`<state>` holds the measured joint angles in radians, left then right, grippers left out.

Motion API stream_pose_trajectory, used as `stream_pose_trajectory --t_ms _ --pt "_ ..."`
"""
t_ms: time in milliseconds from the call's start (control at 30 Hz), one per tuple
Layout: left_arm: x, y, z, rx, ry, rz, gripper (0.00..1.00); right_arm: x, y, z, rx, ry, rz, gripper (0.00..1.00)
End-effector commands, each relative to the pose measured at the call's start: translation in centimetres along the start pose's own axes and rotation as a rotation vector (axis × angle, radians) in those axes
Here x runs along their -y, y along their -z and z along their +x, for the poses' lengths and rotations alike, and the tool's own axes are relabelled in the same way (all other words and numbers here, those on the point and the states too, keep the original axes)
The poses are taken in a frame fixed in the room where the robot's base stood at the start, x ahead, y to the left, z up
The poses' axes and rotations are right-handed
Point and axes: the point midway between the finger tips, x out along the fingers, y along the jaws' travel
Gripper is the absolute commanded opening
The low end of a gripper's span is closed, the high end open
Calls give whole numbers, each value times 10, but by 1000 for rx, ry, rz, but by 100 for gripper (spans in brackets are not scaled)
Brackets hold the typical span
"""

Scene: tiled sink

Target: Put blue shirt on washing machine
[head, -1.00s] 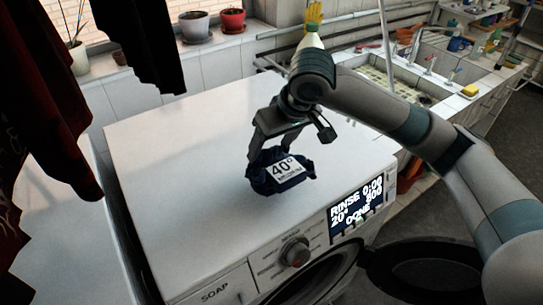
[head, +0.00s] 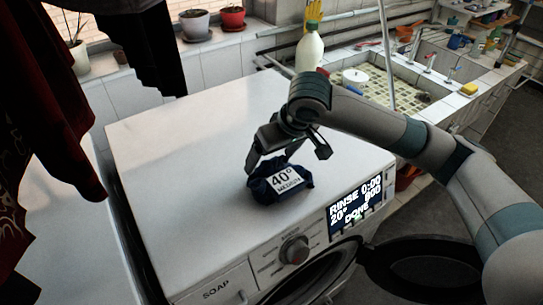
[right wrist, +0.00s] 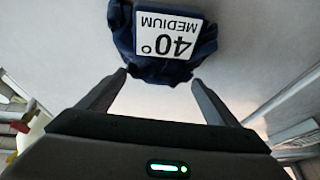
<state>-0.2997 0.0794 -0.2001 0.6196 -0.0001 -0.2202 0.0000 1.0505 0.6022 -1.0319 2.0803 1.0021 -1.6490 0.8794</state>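The blue shirt (head: 272,192) is a dark navy bundle with a white label reading 40° MEDIUM. It rests on the white top of the washing machine (head: 190,165), near the front edge above the control panel. My right gripper (head: 270,164) is just above and behind the shirt, its fingers spread apart. In the right wrist view the shirt (right wrist: 207,38) lies at and beyond the open fingertips (right wrist: 160,77); whether they still touch it is hard to tell. My left gripper is not in view.
Dark red and black clothes (head: 45,130) hang at the left. A white bottle (head: 309,52) stands behind the machine, beside the tiled sink (head: 405,85). The round door (head: 420,268) is open at the front right. The machine's top is otherwise clear.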

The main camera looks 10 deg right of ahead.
Motion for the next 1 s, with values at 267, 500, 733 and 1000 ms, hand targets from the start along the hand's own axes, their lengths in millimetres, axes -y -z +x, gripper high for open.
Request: stream_pose_trajectory --t_ms 267,500,733,1000 --pt "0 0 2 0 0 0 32 0 1 -6 -1 1 0 84" --pt "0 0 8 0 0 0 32 0 1 -34 -4 0 -2 84" --pt "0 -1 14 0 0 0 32 0 2 -75 -5 0 0 84" --pt "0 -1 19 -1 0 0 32 0 1 -112 -3 0 0 84"
